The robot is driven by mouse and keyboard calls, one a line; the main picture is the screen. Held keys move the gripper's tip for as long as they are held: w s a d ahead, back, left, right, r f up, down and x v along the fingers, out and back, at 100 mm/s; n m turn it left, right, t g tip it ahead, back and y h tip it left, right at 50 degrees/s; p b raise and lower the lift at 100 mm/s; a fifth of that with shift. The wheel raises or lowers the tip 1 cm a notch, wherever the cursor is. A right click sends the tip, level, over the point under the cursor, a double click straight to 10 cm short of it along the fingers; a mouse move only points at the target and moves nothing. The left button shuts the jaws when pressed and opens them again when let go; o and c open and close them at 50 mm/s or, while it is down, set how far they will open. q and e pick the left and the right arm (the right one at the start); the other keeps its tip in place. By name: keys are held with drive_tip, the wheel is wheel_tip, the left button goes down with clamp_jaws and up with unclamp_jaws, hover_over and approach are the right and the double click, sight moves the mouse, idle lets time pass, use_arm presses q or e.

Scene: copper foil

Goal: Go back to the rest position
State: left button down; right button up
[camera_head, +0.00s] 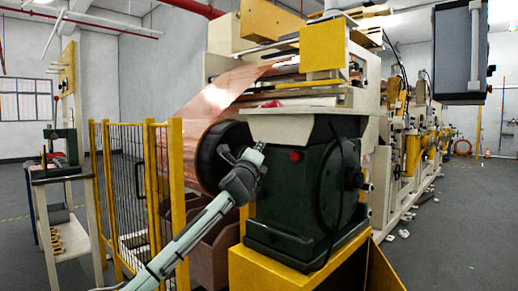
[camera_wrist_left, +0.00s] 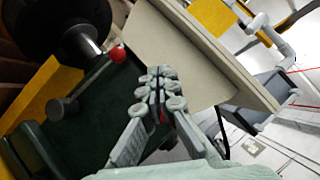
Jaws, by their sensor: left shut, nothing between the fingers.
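My left gripper (camera_head: 257,150) is at the end of my grey-green arm, which reaches up from the lower left in the head view. It is in front of the gap between the black-ended copper roll and the dark green machine base (camera_head: 285,205). In the left wrist view its fingers (camera_wrist_left: 158,82) are together, with nothing between them. A red knob (camera_wrist_left: 118,54) on the green machine shows just left of the fingers; it also shows in the head view (camera_head: 295,156). I cannot tell the exact gap between gripper and machine. My right gripper is not in view.
A copper foil sheet (camera_head: 225,92) runs up from the roll (camera_head: 212,157). A yellow fence (camera_head: 177,190) stands left of it, partly behind my arm. A small cart (camera_head: 65,210) is farther left. A dark box (camera_head: 460,55) hangs upper right. Open floor (camera_head: 460,220) lies right.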

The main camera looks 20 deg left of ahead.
use_arm(q)
drive_tip(key=shift+s, duration=0.25)
idle(0.3)
